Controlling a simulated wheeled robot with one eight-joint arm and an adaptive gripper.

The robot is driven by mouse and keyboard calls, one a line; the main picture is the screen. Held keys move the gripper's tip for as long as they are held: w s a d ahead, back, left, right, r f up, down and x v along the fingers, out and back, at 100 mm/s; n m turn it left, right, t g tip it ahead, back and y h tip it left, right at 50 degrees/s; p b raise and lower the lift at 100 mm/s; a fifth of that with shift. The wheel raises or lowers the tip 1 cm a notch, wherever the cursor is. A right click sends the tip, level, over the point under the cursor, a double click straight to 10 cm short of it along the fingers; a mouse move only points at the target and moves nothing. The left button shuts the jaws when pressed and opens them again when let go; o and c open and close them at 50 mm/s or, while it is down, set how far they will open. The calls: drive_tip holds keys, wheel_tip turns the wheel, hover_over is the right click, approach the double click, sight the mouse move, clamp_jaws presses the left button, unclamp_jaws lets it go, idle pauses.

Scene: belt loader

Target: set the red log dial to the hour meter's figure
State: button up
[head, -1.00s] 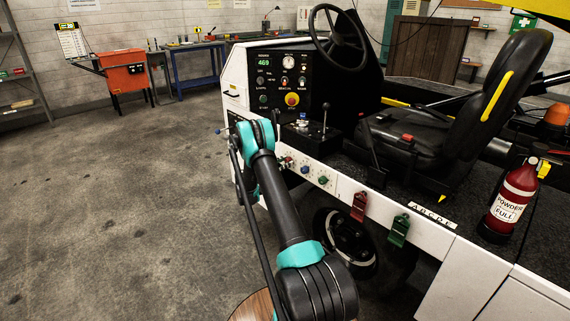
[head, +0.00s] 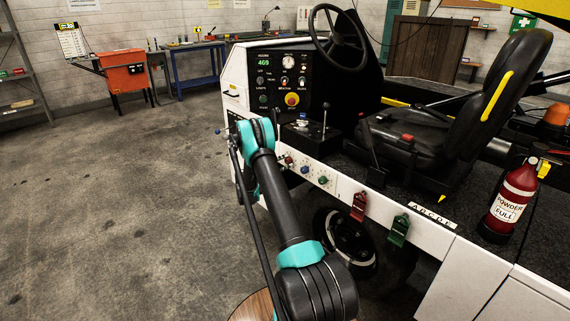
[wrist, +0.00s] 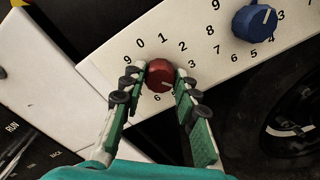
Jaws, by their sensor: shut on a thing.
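The red log dial (wrist: 159,77) is on the white side panel, with a ring of figures around it, in the wrist view. A pale mark on its face points to the lower right; the figures there are partly hidden by a finger, so I cannot read its exact setting. My gripper (wrist: 161,71) is shut on the red dial, one finger on each side. In the head view the red dial (head: 289,160) shows just right of my arm, and the gripper is mostly hidden. The hour meter (head: 264,62) on the black dash shows green figures that read 469.
A blue dial (wrist: 254,23) sits beside the red one on the same panel, and a green dial (head: 323,180) is further right. The floor at left is clear.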

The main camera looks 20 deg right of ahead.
idle(0.4)
drive_tip(key=o, duration=1.2)
drive_tip(key=shift+c, duration=0.2)
drive_tip(key=v, duration=1.2)
